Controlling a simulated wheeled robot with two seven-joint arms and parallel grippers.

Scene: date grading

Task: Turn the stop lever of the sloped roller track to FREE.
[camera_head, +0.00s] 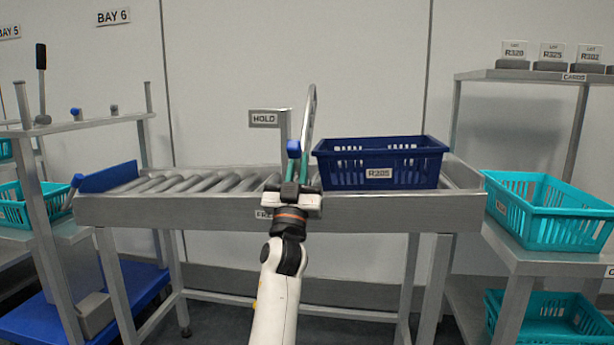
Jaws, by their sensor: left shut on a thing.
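The sloped roller track (150,205) runs across the middle of the view. The HOLD plate (263,118) stands above its near rail. A second label (263,214) on the rail is mostly covered by my gripper; only its first letters show. The stop lever's blue knob (293,148) is at the fingertips of my left gripper (297,162), which is shut on it. A tall pale grey bar (310,112) rises just to the right of the knob. The lever's lower part is hidden behind my gripper. My right gripper is not in view.
A dark blue crate labelled R305 (378,163) sits on the rollers just right of my gripper. A blue end flap (107,177) is at the track's left end. Teal crates (560,243) stand at right, a grey stand (100,123) at left. The rollers left of the gripper are empty.

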